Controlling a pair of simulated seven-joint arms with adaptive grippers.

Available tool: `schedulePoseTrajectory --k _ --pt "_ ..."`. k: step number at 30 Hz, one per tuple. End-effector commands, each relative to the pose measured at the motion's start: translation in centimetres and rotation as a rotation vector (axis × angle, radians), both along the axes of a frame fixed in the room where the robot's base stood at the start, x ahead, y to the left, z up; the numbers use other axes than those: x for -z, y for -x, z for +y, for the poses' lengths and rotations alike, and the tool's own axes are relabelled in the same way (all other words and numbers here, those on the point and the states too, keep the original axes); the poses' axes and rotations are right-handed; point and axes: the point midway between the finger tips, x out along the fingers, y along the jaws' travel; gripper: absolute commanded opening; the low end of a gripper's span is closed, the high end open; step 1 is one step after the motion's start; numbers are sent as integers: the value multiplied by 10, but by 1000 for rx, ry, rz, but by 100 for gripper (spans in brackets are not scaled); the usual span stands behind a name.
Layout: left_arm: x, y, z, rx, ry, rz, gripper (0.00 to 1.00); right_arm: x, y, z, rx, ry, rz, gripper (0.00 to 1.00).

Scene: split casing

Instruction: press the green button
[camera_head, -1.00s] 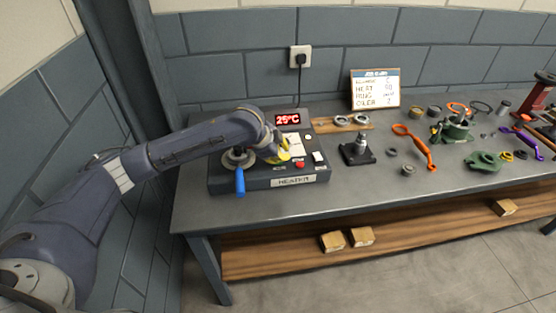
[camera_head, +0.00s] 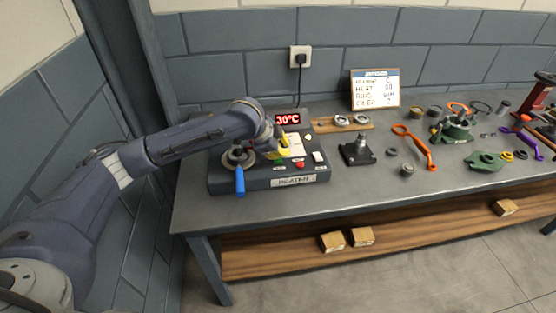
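The grey heater box (camera_head: 227,185) stands at the left end of the bench, with "HEATER" on its front. Its red display (camera_head: 288,119) reads 30°C. A small green button (camera_head: 280,162) shows on the panel, left of a red button (camera_head: 300,164). My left gripper (camera_head: 284,152) has yellow fingertips and is over the panel, just above the green button. It looks apart from the button, but the gap is hard to judge. Its fingers are small and partly hidden by the arm, so their opening is unclear. My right gripper is out of view.
A white switch (camera_head: 319,157) is right of the red button. A black fixture (camera_head: 357,150) and an orange-handled tool (camera_head: 414,145) lie further right. The bench front is clear.

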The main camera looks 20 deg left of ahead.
Motion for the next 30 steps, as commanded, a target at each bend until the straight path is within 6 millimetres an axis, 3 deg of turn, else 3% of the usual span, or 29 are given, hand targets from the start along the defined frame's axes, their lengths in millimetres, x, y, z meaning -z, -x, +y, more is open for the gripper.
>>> schedulePoseTrajectory --k 18,30 --pt "-44 -1 0 0 0 -2 0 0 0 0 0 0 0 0" --pt "-50 0 0 0 0 0 0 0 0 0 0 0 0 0"
